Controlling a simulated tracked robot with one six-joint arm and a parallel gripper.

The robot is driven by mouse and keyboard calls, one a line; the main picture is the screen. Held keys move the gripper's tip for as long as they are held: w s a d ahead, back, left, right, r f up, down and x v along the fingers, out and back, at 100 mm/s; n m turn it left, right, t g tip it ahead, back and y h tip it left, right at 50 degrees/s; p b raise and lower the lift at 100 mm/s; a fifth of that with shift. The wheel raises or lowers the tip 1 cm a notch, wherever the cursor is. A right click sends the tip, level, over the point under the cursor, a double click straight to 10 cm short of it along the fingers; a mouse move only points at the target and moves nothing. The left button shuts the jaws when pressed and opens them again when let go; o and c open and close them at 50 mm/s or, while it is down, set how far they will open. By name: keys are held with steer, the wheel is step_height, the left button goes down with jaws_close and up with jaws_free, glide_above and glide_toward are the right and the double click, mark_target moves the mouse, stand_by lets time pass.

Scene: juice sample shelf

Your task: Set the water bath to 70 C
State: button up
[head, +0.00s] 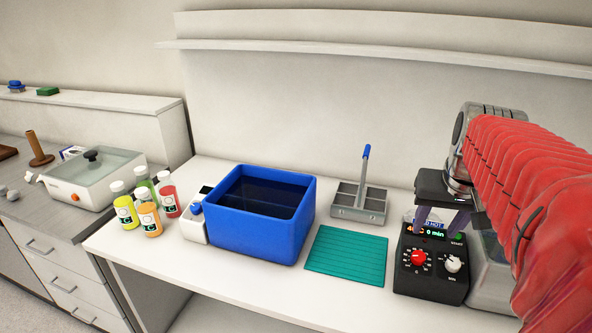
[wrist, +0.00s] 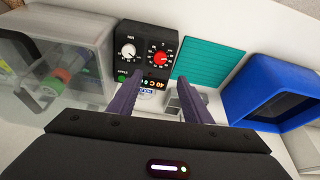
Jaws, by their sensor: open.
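The black control box (head: 430,282) stands on the white bench at the right of the head view, beside a clear-walled tank (wrist: 62,62). It has a red dial (head: 418,259), a white dial (head: 452,264) and a lit display (head: 434,233). The red dial (wrist: 160,57) also shows in the wrist view. The display reads about 40 C, seen upside down in the wrist view, and 0 min in the head view. A green button (wrist: 122,78) is at the display's end. My gripper (head: 441,220) is open and empty, above the box's display edge, apart from the red dial.
A teal mat (head: 346,256), a blue tub (head: 255,228) of dark liquid and a grey rack (head: 358,204) with a blue-tipped handle stand left of the box. Several juice bottles (head: 150,219) stand farther left. The tank close beside the box leaves little room there.

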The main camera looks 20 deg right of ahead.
mark_target(418, 254)
steer(key=x, duration=1.3)
steer(key=shift+w+f, duration=0.2)
steer(key=shift+f, duration=0.15)
steer(key=shift+c, duration=0.4)
steer(key=c, duration=0.9)
steer(key=shift+a, duration=0.1)
steer(key=shift+c, duration=0.4)
steer(key=shift+m, duration=0.3)
